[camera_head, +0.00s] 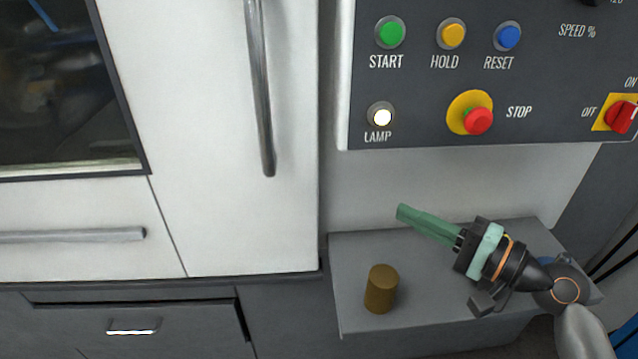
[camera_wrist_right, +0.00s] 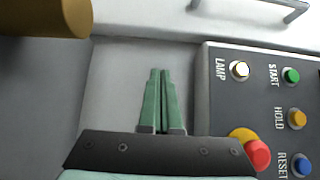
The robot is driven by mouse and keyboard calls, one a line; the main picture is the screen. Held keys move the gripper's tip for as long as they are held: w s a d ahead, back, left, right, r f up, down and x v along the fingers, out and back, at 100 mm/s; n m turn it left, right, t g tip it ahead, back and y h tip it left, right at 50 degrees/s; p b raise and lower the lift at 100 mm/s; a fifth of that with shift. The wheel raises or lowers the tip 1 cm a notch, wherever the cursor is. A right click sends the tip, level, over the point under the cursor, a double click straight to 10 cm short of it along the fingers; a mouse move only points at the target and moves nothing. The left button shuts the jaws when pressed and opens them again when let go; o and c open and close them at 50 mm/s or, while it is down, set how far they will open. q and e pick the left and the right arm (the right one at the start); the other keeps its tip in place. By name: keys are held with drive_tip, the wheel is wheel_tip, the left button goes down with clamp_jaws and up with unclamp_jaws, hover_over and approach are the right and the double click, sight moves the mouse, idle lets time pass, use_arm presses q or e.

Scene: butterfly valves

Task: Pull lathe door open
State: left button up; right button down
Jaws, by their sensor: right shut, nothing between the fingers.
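The lathe door (camera_head: 222,130) is a white panel with a dark window (camera_head: 60,90) at the left of the head view. A vertical metal handle (camera_head: 260,95) stands near its right edge. My right gripper (camera_head: 402,212) has green fingers that are shut with nothing between them. It is over the grey shelf, to the right of and lower than the handle, and apart from it. The wrist view shows the closed fingers (camera_wrist_right: 160,75) pointing at the pale wall beside the control panel. Part of a metal handle (camera_wrist_right: 290,10) shows at that view's top right. My left gripper is not in view.
A control panel (camera_head: 420,90) with buttons, a red stop knob (camera_head: 479,121) and a lit lamp (camera_head: 382,117) is above my right gripper. A brown cylinder (camera_head: 381,289) stands on the grey shelf (camera_head: 350,245). A horizontal handle (camera_head: 75,235) and a drawer (camera_head: 130,315) are lower left.

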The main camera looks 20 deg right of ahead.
use_arm(q)
drive_tip(key=p, duration=0.1)
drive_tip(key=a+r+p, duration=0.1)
drive_tip(key=p, duration=0.1)
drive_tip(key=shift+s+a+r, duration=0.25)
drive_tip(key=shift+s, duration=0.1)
use_arm(e)
drive_tip(key=s+a+x, duration=0.1)
drive_tip(key=a+x, duration=0.1)
drive_tip(key=x, duration=1)
drive_tip(key=shift+a, duration=0.4)
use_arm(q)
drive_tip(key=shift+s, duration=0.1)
use_arm(e)
drive_tip(key=shift+w, duration=0.15)
